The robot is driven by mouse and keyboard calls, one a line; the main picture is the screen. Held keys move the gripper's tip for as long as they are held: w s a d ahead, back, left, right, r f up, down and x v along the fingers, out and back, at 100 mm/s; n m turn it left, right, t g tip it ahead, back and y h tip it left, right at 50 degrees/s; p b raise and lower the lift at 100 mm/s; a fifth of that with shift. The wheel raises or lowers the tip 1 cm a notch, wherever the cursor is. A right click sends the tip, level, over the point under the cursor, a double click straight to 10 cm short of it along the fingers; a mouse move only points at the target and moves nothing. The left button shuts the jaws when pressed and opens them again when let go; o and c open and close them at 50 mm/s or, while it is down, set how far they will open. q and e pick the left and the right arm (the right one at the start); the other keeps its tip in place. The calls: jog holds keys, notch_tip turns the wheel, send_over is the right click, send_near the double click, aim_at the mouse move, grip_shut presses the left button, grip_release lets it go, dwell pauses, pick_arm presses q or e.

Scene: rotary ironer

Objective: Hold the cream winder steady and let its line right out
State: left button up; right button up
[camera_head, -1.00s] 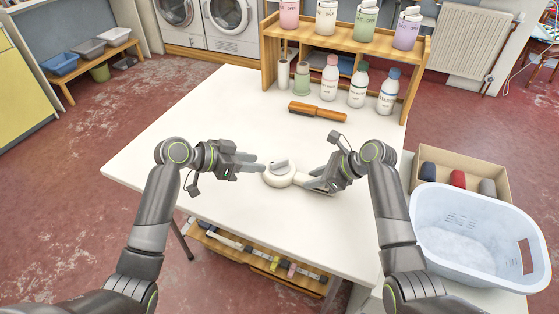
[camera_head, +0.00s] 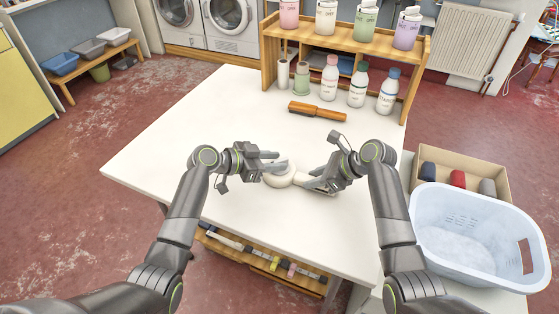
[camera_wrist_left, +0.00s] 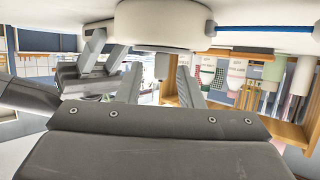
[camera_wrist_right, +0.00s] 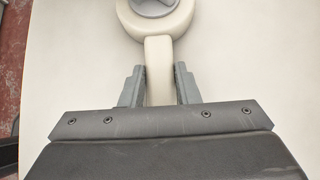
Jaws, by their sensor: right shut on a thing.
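The cream winder (camera_head: 277,180) lies on the white table, with a round body, a handle toward the right and a grey part on top. In the right wrist view its handle (camera_wrist_right: 158,65) runs between the fingers of my right gripper (camera_wrist_right: 158,88), which is shut on it. My left gripper (camera_head: 274,163) is open and empty, its fingers reaching the winder's left and far side in the head view. Contact there is unclear. In the left wrist view the round body (camera_wrist_left: 165,22) is above the spread fingers. A thin blue strand (camera_wrist_left: 270,28) shows beside it.
A brown brush (camera_head: 317,111) lies behind the winder, before a wooden shelf (camera_head: 345,42) with bottles. A pale blue basket (camera_head: 475,265) and a cardboard box (camera_head: 470,165) are at the right. The table's left side (camera_head: 170,145) is clear.

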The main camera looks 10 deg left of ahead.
pick_arm(q)
jog(key=shift+x, duration=1)
grip_shut()
jog(key=shift+f, duration=0.1)
jog(key=n+t+y, duration=0.2)
jog(key=n+t, duration=0.1)
jog(key=shift+s+d+n+y, duration=0.1)
jog(key=shift+n+y, duration=0.2)
jog(key=shift+y, duration=0.1)
jog(key=shift+n+t+y, duration=1.1)
jog(key=shift+n+y, duration=0.5)
jog(key=shift+n, duration=0.1)
